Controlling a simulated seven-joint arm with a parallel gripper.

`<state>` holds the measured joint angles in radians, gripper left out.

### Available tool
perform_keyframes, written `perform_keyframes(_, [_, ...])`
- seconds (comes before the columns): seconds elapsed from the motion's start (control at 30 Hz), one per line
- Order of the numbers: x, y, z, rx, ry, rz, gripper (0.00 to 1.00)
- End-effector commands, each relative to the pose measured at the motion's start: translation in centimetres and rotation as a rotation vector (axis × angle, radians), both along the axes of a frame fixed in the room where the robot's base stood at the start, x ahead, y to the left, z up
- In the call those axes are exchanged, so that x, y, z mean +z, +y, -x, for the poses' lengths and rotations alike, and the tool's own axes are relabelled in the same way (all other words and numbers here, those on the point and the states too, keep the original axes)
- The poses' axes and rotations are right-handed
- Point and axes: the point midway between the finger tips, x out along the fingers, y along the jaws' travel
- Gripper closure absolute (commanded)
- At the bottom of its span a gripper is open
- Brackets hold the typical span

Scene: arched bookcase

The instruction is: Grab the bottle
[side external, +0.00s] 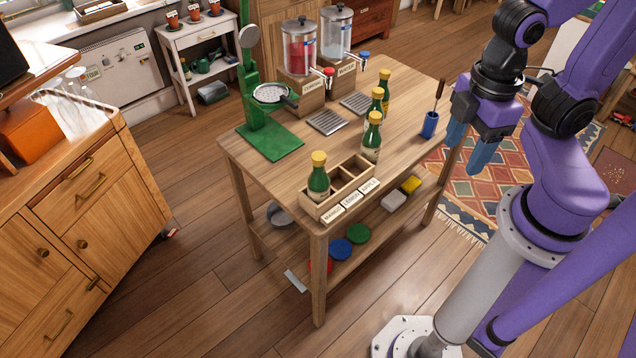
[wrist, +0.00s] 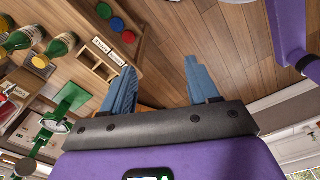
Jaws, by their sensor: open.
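Several green bottles with yellow caps stand at the wooden table. One bottle (side external: 318,182) is upright in the left compartment of a small divided crate (side external: 345,196). Another bottle (side external: 371,140) stands just behind the crate, and two more (side external: 377,108) (side external: 385,88) stand farther back. My gripper (side external: 470,147) is open and empty, to the right of the table's right edge, apart from every bottle. In the wrist view its blue fingers (wrist: 160,70) are spread with floor between them. Bottles (wrist: 58,46) show at that view's left, near the crate (wrist: 92,62).
A blue cup (side external: 430,125) holding a tool stands at the table's right edge, near my gripper. Two drink dispensers (side external: 300,55) (side external: 336,45) and a green stand (side external: 253,120) occupy the back and left. The lower shelf holds coloured discs (side external: 341,249) and sponges (side external: 394,201).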

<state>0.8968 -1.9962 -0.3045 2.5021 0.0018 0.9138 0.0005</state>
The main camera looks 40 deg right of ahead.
Motion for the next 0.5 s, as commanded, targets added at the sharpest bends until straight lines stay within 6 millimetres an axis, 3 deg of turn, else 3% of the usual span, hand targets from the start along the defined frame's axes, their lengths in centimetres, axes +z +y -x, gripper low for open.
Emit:
perform_keyframes(0.3, [-0.3,0.5,-0.1,-0.011,0.005,-0.011,0.39])
perform_keyframes(0.37, [-0.8,1.3,-0.3,-0.027,0.009,-0.03,0.39])
perform_keyframes(0.5, [-2.9,4.8,-1.2,-0.11,0.021,-0.117,0.39])
